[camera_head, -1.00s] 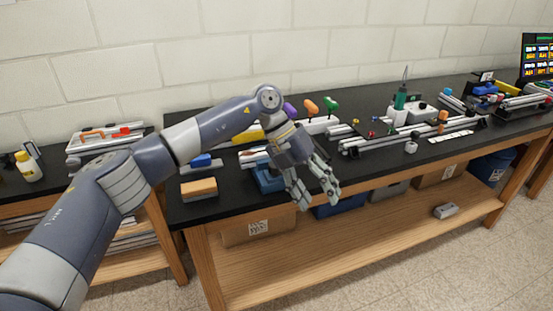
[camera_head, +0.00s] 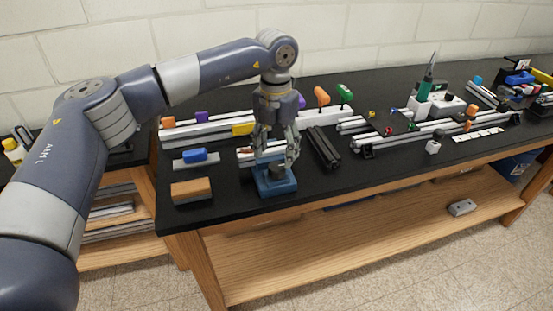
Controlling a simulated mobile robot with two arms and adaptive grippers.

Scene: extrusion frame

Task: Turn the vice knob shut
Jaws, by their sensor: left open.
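The blue vice (camera_head: 272,187) sits on the black bench top near its front edge, left of the middle of the head view. A dark round part, likely its knob (camera_head: 276,168), shows on its near side, between my fingers. My left gripper (camera_head: 277,162) points down over the vice with its fingers apart on either side of that part. I cannot tell whether the fingers touch it. The gripper hides the upper part of the vice. My right gripper is not in view.
A wooden block (camera_head: 191,190) and a blue-topped brush (camera_head: 195,156) lie left of the vice. Black bars (camera_head: 323,147) lie close on its right. Silver extrusions and coloured clamps stand behind. A green-handled tool (camera_head: 424,88) stands further right.

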